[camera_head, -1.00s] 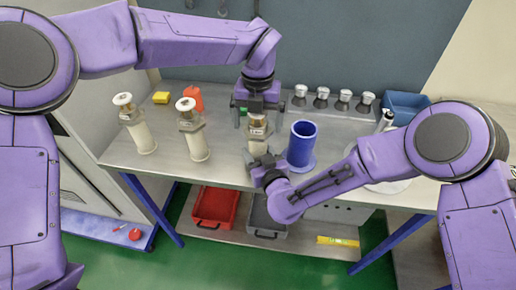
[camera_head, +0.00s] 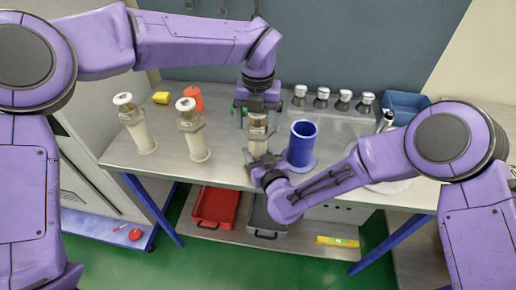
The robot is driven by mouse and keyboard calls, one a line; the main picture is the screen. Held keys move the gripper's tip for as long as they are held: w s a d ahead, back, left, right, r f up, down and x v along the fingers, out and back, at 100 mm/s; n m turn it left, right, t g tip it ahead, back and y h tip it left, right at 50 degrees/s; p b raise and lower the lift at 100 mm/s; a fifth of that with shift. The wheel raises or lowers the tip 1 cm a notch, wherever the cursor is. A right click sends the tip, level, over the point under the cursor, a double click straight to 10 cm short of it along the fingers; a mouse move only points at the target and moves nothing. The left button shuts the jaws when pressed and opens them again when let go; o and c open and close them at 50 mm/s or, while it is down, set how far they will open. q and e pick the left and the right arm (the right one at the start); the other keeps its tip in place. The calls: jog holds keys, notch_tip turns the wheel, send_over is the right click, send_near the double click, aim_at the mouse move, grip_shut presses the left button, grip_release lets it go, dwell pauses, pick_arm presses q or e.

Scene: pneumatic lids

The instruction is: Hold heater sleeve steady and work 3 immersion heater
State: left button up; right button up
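Three cream cylindrical sleeves with metal and white tops stand on the bench: a left one (camera_head: 140,133), a middle one (camera_head: 196,142) and a right one (camera_head: 257,146). My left gripper (camera_head: 258,112) points down right over the metal head (camera_head: 258,121) of the right one. Whether its fingers close on that head or stand around it is unclear. My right gripper (camera_head: 262,161) is at the front of the same sleeve, low down, and appears closed on it. The sleeve's lower part is hidden behind this gripper. The two other sleeves are untouched.
A blue cylinder (camera_head: 302,145) stands just right of the right sleeve. Several metal-capped pieces (camera_head: 321,97) line the back, beside a blue bin (camera_head: 405,106). An orange container (camera_head: 194,98) and a yellow block (camera_head: 161,97) sit behind. Red (camera_head: 214,206) and grey (camera_head: 268,220) trays lie below.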

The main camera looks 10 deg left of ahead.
pick_arm(q)
jog(key=shift+r, duration=6.3)
jog(key=shift+r, duration=2.5)
jog(key=shift+w, duration=0.1)
pick_arm(e)
jog(key=o, duration=1.1)
jog(key=shift+w, duration=0.1)
jog(key=shift+c, duration=0.2)
jog(key=v, duration=1.2)
jog(key=shift+f, duration=0.2)
